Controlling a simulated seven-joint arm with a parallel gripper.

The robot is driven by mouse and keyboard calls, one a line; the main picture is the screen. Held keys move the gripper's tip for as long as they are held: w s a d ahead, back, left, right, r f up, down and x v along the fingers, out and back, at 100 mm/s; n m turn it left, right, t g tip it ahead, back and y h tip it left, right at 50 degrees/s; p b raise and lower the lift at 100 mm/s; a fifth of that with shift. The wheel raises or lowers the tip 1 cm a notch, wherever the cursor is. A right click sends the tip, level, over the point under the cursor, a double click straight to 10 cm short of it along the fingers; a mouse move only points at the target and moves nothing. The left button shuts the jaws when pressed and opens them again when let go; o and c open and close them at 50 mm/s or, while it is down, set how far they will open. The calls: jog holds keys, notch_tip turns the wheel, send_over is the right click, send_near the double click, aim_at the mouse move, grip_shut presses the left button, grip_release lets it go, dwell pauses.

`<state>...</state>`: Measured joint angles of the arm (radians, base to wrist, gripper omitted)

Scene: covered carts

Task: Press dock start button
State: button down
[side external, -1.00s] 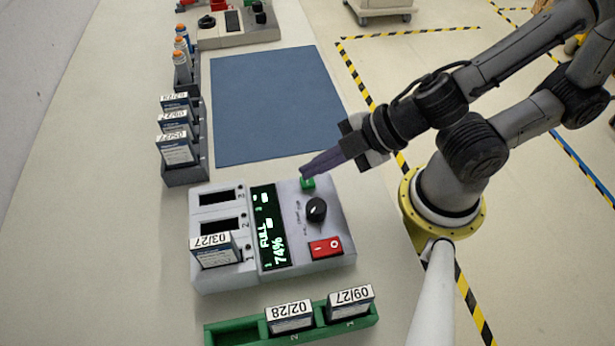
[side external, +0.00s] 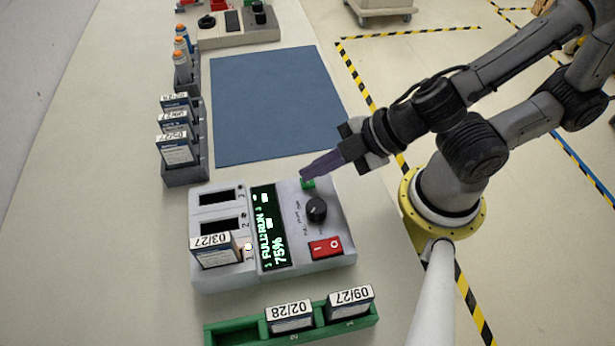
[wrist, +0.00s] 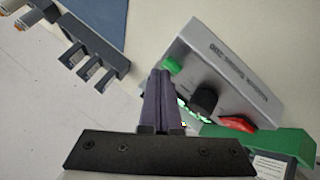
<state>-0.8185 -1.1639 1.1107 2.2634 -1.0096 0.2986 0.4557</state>
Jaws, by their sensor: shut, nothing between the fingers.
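The grey dock (side external: 295,215) stands on the table, with a green start button (side external: 308,184) at its upper right, a black knob (side external: 316,210) and a red rocker switch (side external: 326,248). Its display (side external: 268,226) reads FULL, RUN and 75%. A battery labelled 03/27 (side external: 213,250) sits in slot 1, beside a lit light; slots 2 and 3 are empty. My gripper (side external: 304,175) is shut and empty, its fingertips at the green button, seemingly touching it. In the wrist view the green button (wrist: 172,65) shows just beside the fingertips (wrist: 160,72).
A green tray (side external: 238,335) holds batteries 02/28 and 09/27 in front. A grey rack (side external: 186,175) of several batteries and a holder of bottles (side external: 183,75) stand at left. A blue mat (side external: 275,105) lies clear behind the dock. Another device (side external: 238,37) stands at the back.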

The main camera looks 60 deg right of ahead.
dwell(0.3)
jog(key=shift+r, duration=0.75)
jog(key=shift+r, duration=0.1)
jog(key=shift+r, duration=2.4)
notch_tip(320, 180, up, 7)
send_over(315, 183)
jog(key=shift+w+d, duration=0.15)
jog(key=shift+d, duration=0.1)
